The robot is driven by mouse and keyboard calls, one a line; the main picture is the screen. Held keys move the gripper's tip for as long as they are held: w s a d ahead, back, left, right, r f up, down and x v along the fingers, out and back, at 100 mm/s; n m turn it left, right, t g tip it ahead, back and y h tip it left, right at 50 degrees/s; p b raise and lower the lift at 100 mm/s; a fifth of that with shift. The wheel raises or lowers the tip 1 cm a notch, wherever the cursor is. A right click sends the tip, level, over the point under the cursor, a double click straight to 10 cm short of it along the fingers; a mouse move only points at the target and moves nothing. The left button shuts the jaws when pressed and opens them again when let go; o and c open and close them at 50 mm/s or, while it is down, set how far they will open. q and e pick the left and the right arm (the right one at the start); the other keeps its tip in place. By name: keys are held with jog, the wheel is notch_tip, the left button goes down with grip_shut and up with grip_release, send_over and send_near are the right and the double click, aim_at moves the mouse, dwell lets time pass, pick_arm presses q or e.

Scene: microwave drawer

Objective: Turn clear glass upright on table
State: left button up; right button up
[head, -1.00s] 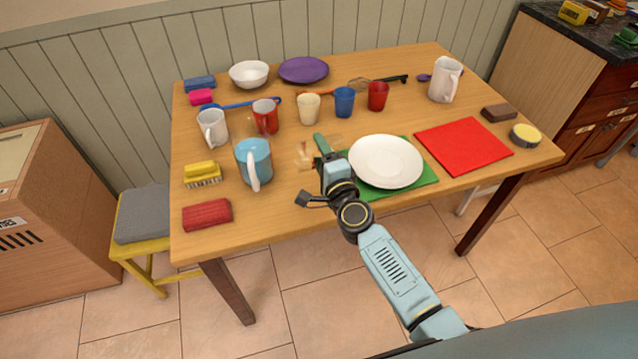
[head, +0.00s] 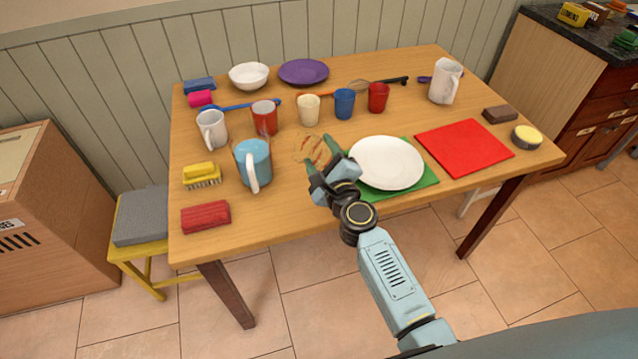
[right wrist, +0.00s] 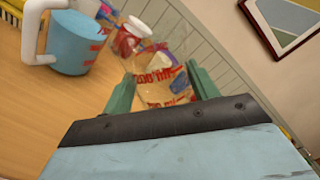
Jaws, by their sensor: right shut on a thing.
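The clear glass (head: 312,147) has red markings and is see-through, so its outline is faint in the head view. My left gripper is not in view.
The blue measuring jug (head: 254,163) stands left of the glass. A white plate (head: 387,163) on a green mat (head: 425,182) is close to the right. Red (head: 265,118), cream (head: 308,109) and blue (head: 344,103) cups stand behind.

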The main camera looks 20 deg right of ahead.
jog(key=m, duration=0.4)
jog(key=m+p, duration=0.1)
jog(key=m, duration=0.5)
